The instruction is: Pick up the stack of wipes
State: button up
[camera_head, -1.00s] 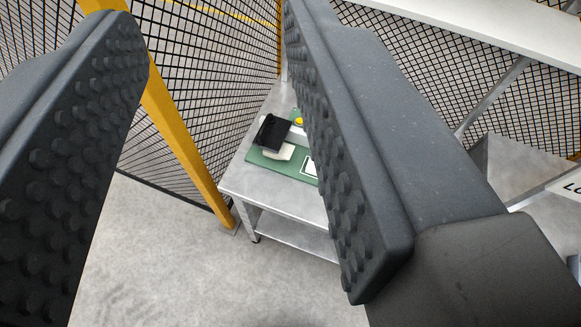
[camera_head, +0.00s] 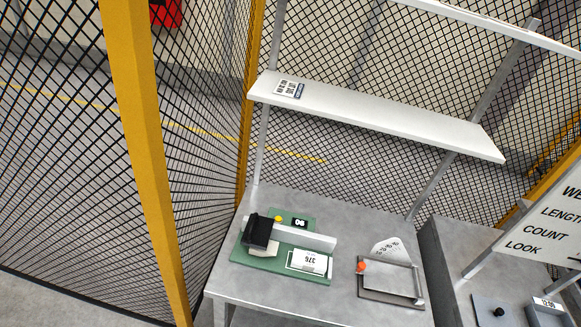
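A steel table (camera_head: 338,221) stands at the lower middle of the view. On it lies a green board (camera_head: 282,262) with a white upright bar (camera_head: 306,237) across it. At the board's left is a black block (camera_head: 257,230), with a pale, flat item (camera_head: 265,251) partly showing under or beside it. This pale item may be the stack of wipes, but I cannot tell for sure. A white card marked 376 (camera_head: 309,262) lies at the board's right. My gripper is out of view.
A grey tray with an orange knob (camera_head: 361,267) sits right of the board, with a white numbered card (camera_head: 386,248) behind it. A white shelf (camera_head: 390,124) runs above the table. A mesh fence with a yellow post (camera_head: 149,160) stands left. A lettered sign (camera_head: 545,229) is at right.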

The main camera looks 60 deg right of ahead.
aim_at(304, 260)
jog(key=z, duration=0.05)
jog(key=k, duration=1.4)
jog(key=z, duration=1.8)
jog(key=i, duration=1.5)
